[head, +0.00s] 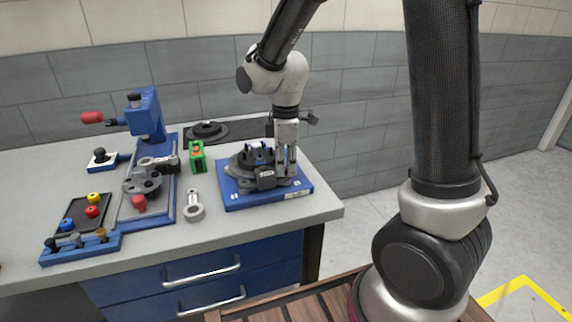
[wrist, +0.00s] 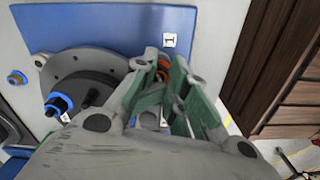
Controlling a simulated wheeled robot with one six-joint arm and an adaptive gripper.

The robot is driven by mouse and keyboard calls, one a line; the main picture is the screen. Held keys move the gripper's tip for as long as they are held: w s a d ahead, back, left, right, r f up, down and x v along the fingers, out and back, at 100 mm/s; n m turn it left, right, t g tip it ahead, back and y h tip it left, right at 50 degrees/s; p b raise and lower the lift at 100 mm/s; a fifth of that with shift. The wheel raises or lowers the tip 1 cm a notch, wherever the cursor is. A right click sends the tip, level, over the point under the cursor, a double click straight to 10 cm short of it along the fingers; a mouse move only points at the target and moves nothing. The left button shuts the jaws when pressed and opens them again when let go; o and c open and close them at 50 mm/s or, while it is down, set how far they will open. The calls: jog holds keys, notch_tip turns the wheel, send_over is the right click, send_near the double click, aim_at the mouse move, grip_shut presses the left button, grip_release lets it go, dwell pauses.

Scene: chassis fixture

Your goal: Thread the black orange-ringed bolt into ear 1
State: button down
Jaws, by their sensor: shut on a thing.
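My gripper (head: 287,160) points down at the right side of the chassis on the blue fixture plate (head: 240,204). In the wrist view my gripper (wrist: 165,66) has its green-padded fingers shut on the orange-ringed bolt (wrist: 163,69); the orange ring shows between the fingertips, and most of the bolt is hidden. The bolt is at the ear beside the white label "1" (wrist: 169,41). The fingers cover this ear, so I cannot tell how deep the bolt sits. The grey round chassis (wrist: 88,64) lies left of the fingers.
A blue-ringed bolt (wrist: 58,104) stands at the chassis's left, near a bare ear (wrist: 40,61). On the bench are a green block (head: 197,157), a grey link part (head: 193,208), a blue press (head: 146,115) and a black tray (head: 80,215) with coloured pieces.

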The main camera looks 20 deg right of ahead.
jog(key=shift+m, duration=0.6)
jog(key=c, duration=1.2)
grip_release()
jog(key=shift+a+r, duration=0.1)
jog(key=shift+r, duration=0.4)
notch_tip(320, 180, up, 8)
jog(key=shift+r, duration=0.1)
